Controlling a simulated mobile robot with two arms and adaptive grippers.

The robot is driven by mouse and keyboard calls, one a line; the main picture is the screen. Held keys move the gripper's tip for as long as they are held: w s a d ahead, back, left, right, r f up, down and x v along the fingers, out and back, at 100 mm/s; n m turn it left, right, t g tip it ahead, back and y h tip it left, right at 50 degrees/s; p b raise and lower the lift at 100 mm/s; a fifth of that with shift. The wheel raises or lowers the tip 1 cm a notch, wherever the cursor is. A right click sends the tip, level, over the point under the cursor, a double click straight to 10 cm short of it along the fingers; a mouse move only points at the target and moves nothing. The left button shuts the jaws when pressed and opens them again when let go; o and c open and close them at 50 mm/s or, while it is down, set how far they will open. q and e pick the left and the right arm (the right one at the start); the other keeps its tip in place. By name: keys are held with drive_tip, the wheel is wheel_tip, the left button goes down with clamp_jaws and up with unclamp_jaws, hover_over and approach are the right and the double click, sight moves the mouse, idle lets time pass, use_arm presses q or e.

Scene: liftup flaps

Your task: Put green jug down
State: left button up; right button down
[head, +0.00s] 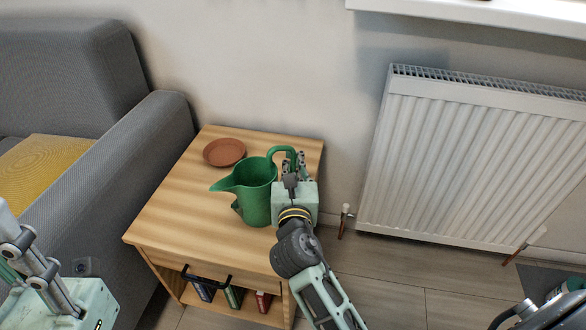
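The green jug (252,190) is upright over the right part of the wooden side table (175,205), with its spout to the left and its handle to the right. Whether its base touches the tabletop is hard to tell. My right gripper (295,163) is at the jug's handle, with its fingers closed around it; the grip partly hides the handle. My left gripper (28,255) is at the lower left, away from the jug and apparently empty; its fingers are partly cut off by the frame.
A brown clay saucer (224,152) lies on the table's back left. Books (234,296) stand on the shelf below. A grey sofa (120,150) is close on the left, and a white radiator (470,155) is on the right wall. The tabletop's front left is clear.

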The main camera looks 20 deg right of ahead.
drive_tip(key=shift+r, duration=0.2)
drive_tip(key=c, duration=2.5)
unclamp_jaws()
drive_tip(key=shift+f, duration=0.25)
drive_tip(key=shift+c, duration=0.2)
drive_tip(key=o, duration=0.7)
drive_tip(key=shift+r, duration=0.25)
drive_tip(key=p+v, duration=0.2)
drive_tip(key=v, duration=1)
drive_tip(key=shift+f, duration=0.1)
